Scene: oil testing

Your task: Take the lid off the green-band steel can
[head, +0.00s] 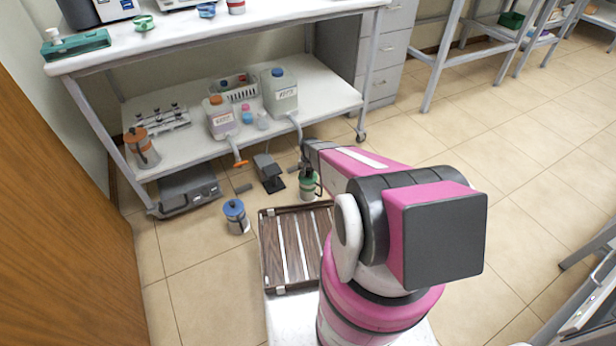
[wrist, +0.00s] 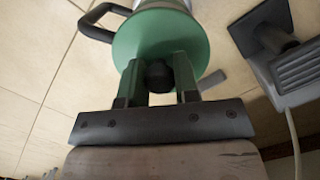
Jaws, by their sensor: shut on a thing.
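The green-band steel can (head: 307,193) stands on the floor beyond my tray, with a dark handle on its side. In the wrist view, its round green lid (wrist: 145,40) fills the upper middle, with a dark knob (wrist: 158,75) at its centre. My gripper (wrist: 158,78) is shut on this knob, one finger on each side. A little of the can's steel body (wrist: 165,4) and its black handle (wrist: 97,20) show past the lid. The lid appears to be on the can; I cannot tell whether there is a gap.
A blue-lidded can (head: 236,218) stands on the floor to the left. An orange-lidded can (head: 141,148) is on the lower shelf (head: 180,150). A black pedal (head: 269,172) lies close left of the green-band can. My slatted tray (head: 274,262) is in front. Open floor lies right.

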